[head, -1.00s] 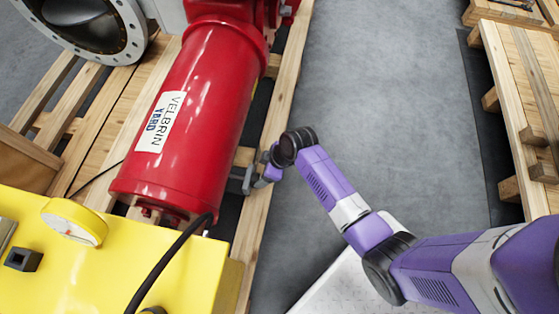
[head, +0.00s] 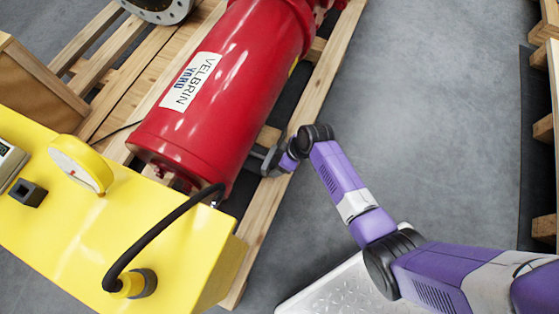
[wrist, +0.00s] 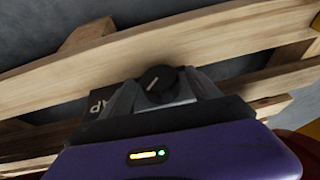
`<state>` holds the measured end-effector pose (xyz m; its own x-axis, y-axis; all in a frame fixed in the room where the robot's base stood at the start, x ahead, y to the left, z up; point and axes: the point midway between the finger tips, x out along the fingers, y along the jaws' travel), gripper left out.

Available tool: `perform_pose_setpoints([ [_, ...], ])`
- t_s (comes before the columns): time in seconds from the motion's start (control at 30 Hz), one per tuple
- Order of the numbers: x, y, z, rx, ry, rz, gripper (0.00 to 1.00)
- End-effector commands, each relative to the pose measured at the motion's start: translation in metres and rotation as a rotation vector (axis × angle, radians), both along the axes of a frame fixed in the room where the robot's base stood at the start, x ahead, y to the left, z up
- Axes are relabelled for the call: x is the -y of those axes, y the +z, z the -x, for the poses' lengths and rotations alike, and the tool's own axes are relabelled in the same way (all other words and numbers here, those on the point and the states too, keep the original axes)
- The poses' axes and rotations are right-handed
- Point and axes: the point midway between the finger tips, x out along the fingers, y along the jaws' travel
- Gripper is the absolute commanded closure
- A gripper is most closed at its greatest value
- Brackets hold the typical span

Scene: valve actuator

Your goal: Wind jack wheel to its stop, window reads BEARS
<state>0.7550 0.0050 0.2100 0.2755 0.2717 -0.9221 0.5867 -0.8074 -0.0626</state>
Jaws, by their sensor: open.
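In the wrist view a dark round knob (wrist: 157,82) with a pale line across its face sits between the two grey fingers of my gripper (wrist: 162,92). It looks like the jack wheel. The fingers are apart, one on each side; I cannot tell whether either touches it. Behind it is a dark block with a partly hidden label (wrist: 97,107) on which "AP" can be read. No window reading BEARS is visible. In the head view my gripper (head: 270,160) is low beside the red actuator cylinder (head: 222,95), over the pallet edge; the knob is hidden there.
The actuator lies on a wooden pallet (head: 262,212). A yellow unit (head: 180,255) with a gauge (head: 82,163) and a black hose (head: 150,240) stands at front left. Grey floor (head: 430,120) to the right is clear. More pallets (head: 545,125) stand at the far right.

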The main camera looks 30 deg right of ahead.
Motion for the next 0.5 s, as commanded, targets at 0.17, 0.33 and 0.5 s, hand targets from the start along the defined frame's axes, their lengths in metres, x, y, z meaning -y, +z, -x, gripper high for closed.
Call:
perform_pose_setpoints([
  [0.17, 0.0001, 0.0003, 0.0001, 0.000, 0.000, 0.000, 0.50],
  [0.33, 0.0001, 0.0002, 0.0002, 0.000, 0.000, 0.000, 0.84],
  [0.5, 0.0004, 0.0003, 0.0000, -0.003, 0.000, -0.004, 0.91],
])
